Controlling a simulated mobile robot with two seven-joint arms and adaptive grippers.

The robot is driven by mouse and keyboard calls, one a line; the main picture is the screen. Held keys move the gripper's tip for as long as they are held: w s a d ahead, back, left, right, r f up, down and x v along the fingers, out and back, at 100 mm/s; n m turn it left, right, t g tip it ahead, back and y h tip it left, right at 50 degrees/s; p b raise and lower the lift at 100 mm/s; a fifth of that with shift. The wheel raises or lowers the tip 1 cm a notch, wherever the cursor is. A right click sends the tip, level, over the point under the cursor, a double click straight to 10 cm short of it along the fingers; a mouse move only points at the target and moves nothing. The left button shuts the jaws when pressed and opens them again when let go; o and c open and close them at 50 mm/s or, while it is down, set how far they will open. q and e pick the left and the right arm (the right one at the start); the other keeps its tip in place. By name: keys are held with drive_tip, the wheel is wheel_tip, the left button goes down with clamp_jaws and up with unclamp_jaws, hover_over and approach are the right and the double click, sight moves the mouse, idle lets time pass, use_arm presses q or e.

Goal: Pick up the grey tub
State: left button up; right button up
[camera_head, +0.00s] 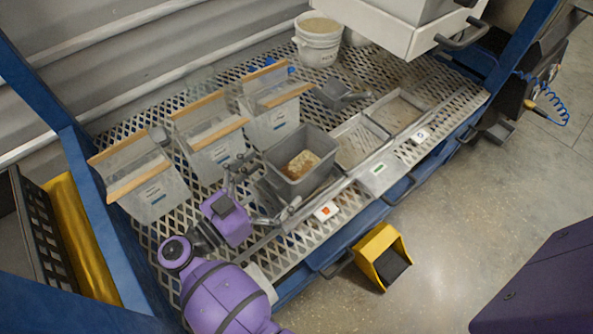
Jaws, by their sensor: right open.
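The grey tub (281,181) stands upright on the metal mesh bench, front centre, open at the top, with a tan and whitish heap of material inside. My right gripper (266,188) is at the tub's left front side, with its fingers spread open toward the tub. One finger is near the tub's left side and the other near its front. I cannot tell whether either finger touches it. My left gripper is not in view.
Three clear bins with wooden-edged lids (155,195) stand left and behind. Shallow metal trays (360,141) and a dark scoop (339,95) lie to the right. A white bucket (318,43) stands at the back. A yellow bin (381,256) is below the bench's front edge.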

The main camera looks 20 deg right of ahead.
wheel_tip(320, 180, down, 5)
drive_tip(key=shift+a+r+b, duration=0.1)
drive_tip(key=shift+b, duration=1.15)
drive_tip(key=shift+w, duration=0.1)
drive_tip(key=shift+w+d, duration=0.15)
drive_tip(key=shift+d, duration=0.35)
drive_tip(key=x, duration=0.2)
drive_tip(key=b+x, duration=0.1)
drive_tip(key=x, duration=0.2)
drive_tip(key=shift+w+d, duration=0.1)
drive_tip(key=shift+w, duration=0.35)
drive_tip(key=shift+w+d, duration=0.3)
drive_tip(key=shift+d, duration=0.2)
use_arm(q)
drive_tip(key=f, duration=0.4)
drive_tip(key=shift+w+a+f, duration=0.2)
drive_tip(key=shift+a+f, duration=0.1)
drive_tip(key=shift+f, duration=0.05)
use_arm(e)
drive_tip(key=shift+r, duration=0.1)
drive_tip(key=c, duration=1.9)
